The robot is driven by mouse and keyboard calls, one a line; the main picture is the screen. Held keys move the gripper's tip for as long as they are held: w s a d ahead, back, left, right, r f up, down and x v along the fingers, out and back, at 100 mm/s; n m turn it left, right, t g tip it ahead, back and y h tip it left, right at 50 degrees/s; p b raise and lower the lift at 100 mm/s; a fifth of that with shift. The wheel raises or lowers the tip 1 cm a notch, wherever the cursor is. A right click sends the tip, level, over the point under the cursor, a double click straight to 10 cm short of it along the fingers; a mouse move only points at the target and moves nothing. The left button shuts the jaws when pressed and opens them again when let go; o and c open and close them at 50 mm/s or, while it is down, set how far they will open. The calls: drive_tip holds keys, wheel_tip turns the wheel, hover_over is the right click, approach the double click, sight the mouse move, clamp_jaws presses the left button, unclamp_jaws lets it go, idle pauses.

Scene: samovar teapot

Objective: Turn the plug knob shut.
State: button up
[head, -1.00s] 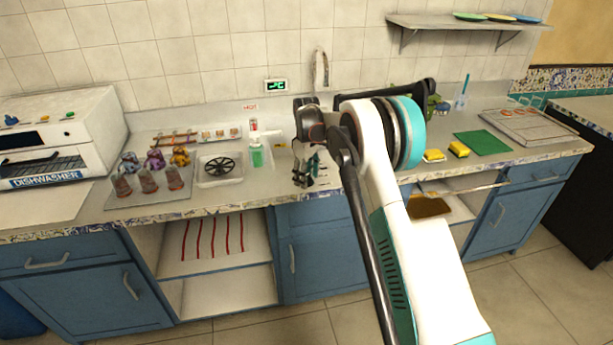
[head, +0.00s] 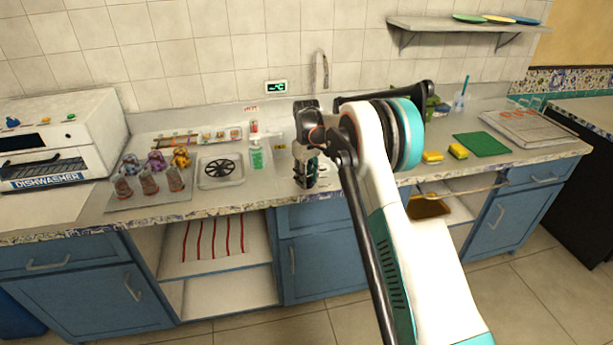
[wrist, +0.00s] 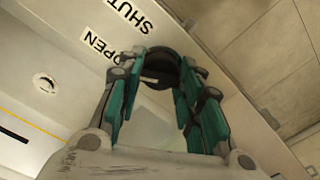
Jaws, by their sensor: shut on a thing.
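The plug knob (wrist: 158,62) is a dark round knob in the wrist view, at the far end of my fingers. My gripper (wrist: 162,82) is shut on the knob, with one teal-padded finger on each side. Labels reading SHUT (wrist: 132,14) and OPEN (wrist: 101,46) are on the pale surface beside the knob, to its upper left. In the head view my gripper (head: 305,184) points down at the counter's front part, and the knob is hidden there by the fingers and arm.
A soap bottle (head: 256,155) and a drain grate (head: 222,170) are left of my gripper. A tap (head: 320,72) rises behind it. Yellow sponges (head: 432,157) and a green mat (head: 482,144) lie to the right. The counter's front edge (head: 240,207) is close by.

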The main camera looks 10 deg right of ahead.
drive_tip(key=m, duration=0.3)
drive_tip(key=shift+m+p, duration=0.4)
drive_tip(key=m, duration=0.3)
drive_tip(key=shift+p, duration=0.3)
drive_tip(key=m, duration=0.4)
drive_tip(key=shift+m+p, duration=0.35)
drive_tip(key=shift+m, duration=1.55)
drive_tip(key=o, duration=1.1)
wheel_tip(320, 180, up, 12)
